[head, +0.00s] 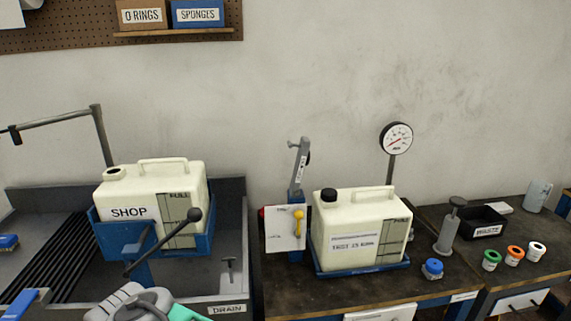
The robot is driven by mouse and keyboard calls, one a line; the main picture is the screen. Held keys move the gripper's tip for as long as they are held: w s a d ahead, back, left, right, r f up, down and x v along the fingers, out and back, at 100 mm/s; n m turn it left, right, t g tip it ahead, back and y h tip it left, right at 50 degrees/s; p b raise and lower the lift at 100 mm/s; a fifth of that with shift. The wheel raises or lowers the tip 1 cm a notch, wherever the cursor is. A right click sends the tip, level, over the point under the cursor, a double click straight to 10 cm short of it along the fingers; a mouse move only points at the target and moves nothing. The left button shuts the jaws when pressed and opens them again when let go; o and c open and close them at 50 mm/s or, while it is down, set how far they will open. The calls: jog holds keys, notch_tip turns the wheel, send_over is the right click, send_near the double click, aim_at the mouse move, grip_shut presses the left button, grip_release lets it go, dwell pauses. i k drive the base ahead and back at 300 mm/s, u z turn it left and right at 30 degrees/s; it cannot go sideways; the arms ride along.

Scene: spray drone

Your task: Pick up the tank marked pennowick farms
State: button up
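Two cream tanks are in the head view, and I can read pennowick farms on neither. The left tank (180,187) is marked SHOP, has an open neck with no cap, and sits in a blue cradle (203,244) above a dark basin. The right tank (362,226) has a black cap and a white label with small print that looks like "TEST" but is not fully legible. It stands upright on a blue tray (363,270) on the bench. Part of my arm shows at the bottom left; my gripper's fingers are not visible.
A black lever with a ball knob (193,215) juts in front of the SHOP tank. A gauge on a post (397,138) stands behind the right tank.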

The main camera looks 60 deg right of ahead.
aim_at(365, 227)
jog(key=u, duration=1.25)
jog(key=k, duration=0.8)
jog(key=z, duration=1.45)
